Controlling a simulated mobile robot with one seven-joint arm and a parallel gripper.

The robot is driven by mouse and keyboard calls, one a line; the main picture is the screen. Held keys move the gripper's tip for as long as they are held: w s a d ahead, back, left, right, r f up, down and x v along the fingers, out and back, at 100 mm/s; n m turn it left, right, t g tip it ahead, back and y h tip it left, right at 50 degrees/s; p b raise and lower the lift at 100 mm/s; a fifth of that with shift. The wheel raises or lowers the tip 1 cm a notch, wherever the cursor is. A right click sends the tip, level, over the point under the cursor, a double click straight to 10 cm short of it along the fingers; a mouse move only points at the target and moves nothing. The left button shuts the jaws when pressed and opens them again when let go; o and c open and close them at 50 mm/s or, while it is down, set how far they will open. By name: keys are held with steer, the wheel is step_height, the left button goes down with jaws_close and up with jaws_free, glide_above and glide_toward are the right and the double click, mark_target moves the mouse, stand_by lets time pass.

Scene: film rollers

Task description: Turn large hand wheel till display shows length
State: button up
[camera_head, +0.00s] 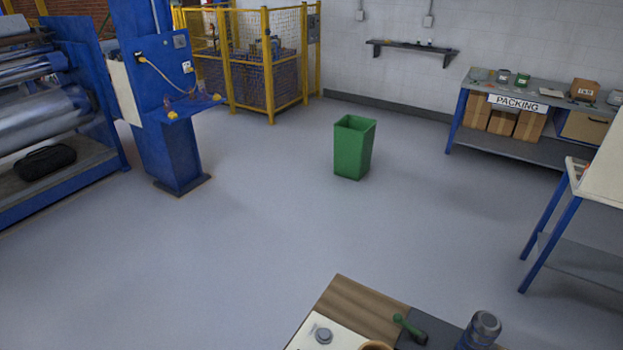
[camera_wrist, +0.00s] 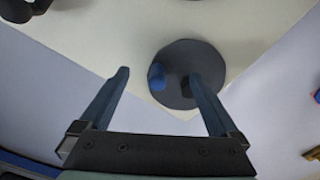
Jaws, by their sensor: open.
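In the wrist view, a dark round disc (camera_wrist: 184,98) with a small blue knob (camera_wrist: 156,77) lies against a cream surface (camera_wrist: 110,45). It may be a hand wheel, but I cannot tell whether it is the large one. My gripper (camera_wrist: 157,74) is open, its two fingers wide apart. In the picture the blue knob lies between the fingertips, and the right finger overlaps the disc. I cannot tell whether they touch. Nothing is seen held. My gripper is not in the head view, and I can make out no display reading in either view.
Open grey floor surrounds a green bin (camera_head: 350,148). A blue roller machine (camera_head: 112,150) and a blue pedestal (camera_head: 172,155) stand left, a yellow cage (camera_head: 268,65) behind. A packing bench (camera_head: 520,91) is right. A worktop (camera_head: 352,298) with small items is at the front.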

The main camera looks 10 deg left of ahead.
steer(key=shift+w+a+r+p, duration=0.1)
steer(key=shift+r+p, duration=2.2)
steer(key=shift+r, duration=0.25)
steer(key=shift+f, duration=0.1)
